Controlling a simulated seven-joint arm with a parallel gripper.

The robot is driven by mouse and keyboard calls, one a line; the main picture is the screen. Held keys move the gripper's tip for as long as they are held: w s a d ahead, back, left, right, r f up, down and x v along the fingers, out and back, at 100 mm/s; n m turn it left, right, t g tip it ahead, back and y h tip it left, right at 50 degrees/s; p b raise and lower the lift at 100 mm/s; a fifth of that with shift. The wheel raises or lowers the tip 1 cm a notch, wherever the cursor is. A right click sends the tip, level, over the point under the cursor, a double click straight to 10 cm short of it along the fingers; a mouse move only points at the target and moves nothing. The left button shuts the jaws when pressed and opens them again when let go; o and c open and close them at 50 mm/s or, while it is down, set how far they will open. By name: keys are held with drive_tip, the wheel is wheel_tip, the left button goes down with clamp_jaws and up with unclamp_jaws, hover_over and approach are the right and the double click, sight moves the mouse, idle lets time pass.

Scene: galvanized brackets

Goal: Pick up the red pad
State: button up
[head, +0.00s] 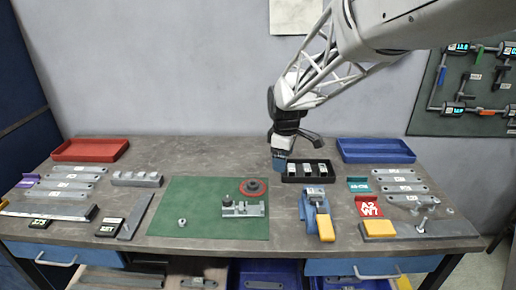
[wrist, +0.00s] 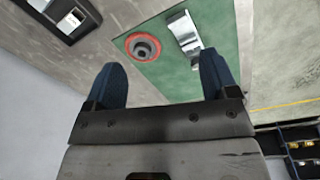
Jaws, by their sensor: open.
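A round red pad (head: 247,193) with a dark grey hub at its middle lies on the back right part of the green mat (head: 185,215). In the wrist view the red pad (wrist: 131,56) shows ahead of and between my fingertips, nearer the left one. My gripper (head: 279,162) hangs pointing down, behind and to the right of the pad in the head view. In the wrist view my gripper (wrist: 161,75) has two blue fingers spread wide with nothing between them. The pad is apart from the fingers.
A grey metal fixture (head: 242,211) stands right beside the pad. A black tray (head: 286,178) with several light blocks is close to my gripper. A blue and yellow tool (head: 325,228) lies right of the mat.

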sight(253, 183)
drive_tip(key=w+a+f+n, duration=0.2)
drive_tip(key=w+a+f, duration=0.1)
drive_tip(key=w+f, duration=0.1)
drive_tip(key=w+a+f+n, duration=0.2)
drive_tip(key=w+a+f, duration=0.1)
drive_tip(key=w+f, duration=0.1)
drive_tip(key=w+a+f+n+g, duration=0.1)
drive_tip(key=w+a+f+n, duration=0.1)
drive_tip(key=w+a+f, duration=0.2)
drive_tip(key=shift+w+n, duration=0.3)
drive_tip(key=shift+f, duration=0.15)
drive_tip(key=shift+f, duration=1.2)
drive_tip(key=shift+f, duration=0.15)
drive_tip(key=shift+s+f, duration=0.2)
drive_tip(key=shift+f, duration=2.25)
drive_tip(key=shift+c, duration=0.5)
drive_tip(key=c, duration=1)
